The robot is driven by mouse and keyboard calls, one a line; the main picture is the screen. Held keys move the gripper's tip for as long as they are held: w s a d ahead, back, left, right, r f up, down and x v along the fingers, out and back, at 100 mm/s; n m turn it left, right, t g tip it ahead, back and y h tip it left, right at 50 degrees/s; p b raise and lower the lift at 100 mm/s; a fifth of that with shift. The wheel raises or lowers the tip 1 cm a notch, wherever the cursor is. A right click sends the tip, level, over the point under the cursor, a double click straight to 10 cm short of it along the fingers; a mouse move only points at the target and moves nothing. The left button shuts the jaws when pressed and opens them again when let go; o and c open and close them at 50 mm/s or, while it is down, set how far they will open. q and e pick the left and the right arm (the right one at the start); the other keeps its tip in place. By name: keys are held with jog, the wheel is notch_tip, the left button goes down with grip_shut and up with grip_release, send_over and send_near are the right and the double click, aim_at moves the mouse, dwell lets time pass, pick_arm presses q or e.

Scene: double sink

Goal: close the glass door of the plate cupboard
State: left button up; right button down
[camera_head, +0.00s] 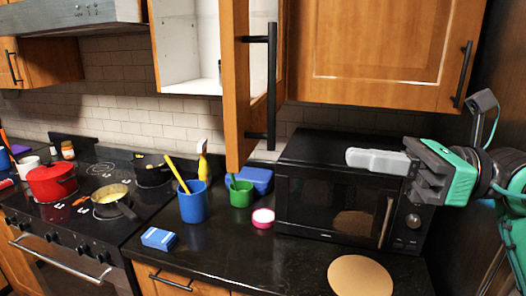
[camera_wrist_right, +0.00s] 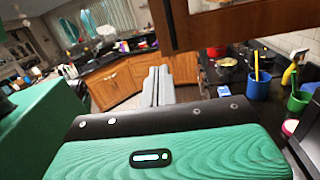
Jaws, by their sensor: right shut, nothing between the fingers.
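The cupboard door (camera_head: 238,85) has a wooden frame and a long black handle (camera_head: 271,86). It stands swung open, seen nearly edge-on in the head view. The open cupboard (camera_head: 187,45) has a white inside, and whatever is deeper in it is hidden by the door. In the right wrist view a wooden panel edge (camera_wrist_right: 230,28), likely this door, crosses the top. My right gripper (camera_head: 350,158) is shut and empty, in front of the microwave, right of the door and below its handle, apart from it. Its fingers also show in the wrist view (camera_wrist_right: 158,85). My left gripper is not in view.
A black microwave (camera_head: 330,205) stands under the cupboards. Blue cup (camera_head: 194,203), green cup (camera_head: 241,193), spray bottle (camera_head: 203,162), pink-white round item (camera_head: 263,218) and sponge (camera_head: 158,239) stand on the counter. Pots are on the stove (camera_head: 90,200). A closed cupboard (camera_head: 380,50) is at right.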

jog(key=p, duration=0.7)
send_near(241, 150)
jog(key=shift+h, duration=0.4)
jog(key=x, duration=0.2)
jog(key=r+x, duration=0.1)
jog(key=x, duration=0.2)
jog(key=shift+s+a+r, duration=0.1)
jog(key=shift+s+a, duration=0.05)
jog(key=shift+a, duration=0.8)
jog(key=shift+f, duration=0.2)
jog(key=shift+w+a, duration=0.1)
jog(key=shift+w, duration=0.15)
